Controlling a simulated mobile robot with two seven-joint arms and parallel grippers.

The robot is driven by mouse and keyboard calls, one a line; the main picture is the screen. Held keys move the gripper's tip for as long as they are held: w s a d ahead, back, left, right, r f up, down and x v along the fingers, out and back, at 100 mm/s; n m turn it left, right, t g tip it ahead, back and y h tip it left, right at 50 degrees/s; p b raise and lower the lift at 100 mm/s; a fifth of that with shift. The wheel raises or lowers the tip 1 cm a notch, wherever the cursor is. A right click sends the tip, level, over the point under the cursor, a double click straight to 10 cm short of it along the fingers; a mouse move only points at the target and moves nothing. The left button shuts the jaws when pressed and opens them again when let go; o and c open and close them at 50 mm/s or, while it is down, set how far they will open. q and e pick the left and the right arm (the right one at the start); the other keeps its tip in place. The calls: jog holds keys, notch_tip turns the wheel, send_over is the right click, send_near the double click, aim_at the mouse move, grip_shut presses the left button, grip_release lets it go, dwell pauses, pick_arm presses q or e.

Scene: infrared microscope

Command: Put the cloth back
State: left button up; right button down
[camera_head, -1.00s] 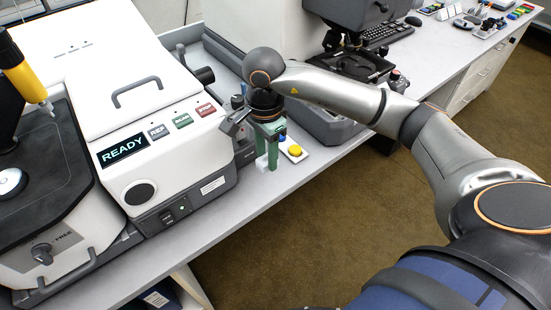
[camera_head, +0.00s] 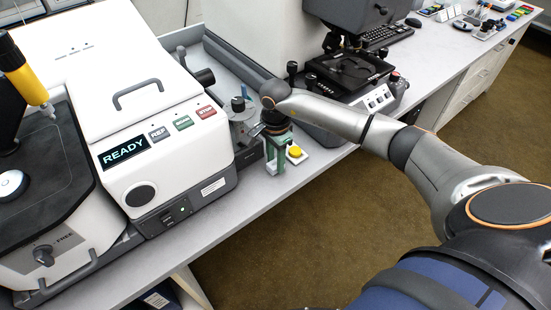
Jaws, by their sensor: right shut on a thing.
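My right gripper (camera_head: 276,165), with green fingers, points down over the bench strip just right of the white READY instrument (camera_head: 150,110). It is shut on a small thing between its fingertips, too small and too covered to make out. I cannot pick out the cloth clearly anywhere in the head view. A small white pad with a yellow round top (camera_head: 295,152) is right beside the fingers, partly hidden by them. My left gripper is out of view.
A dark microscope stage (camera_head: 350,72) stands behind my right forearm. A grey tray (camera_head: 235,62) lies behind the instrument. The bench's front edge runs close below my gripper, with open floor beyond.

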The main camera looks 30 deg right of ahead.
jog(key=shift+f, duration=0.15)
jog(key=c, duration=0.9)
grip_release()
jog(key=shift+c, duration=0.2)
jog(key=o, duration=0.4)
jog(key=shift+r, duration=0.25)
notch_tip(320, 180, up, 12)
jog(key=shift+f, duration=0.1)
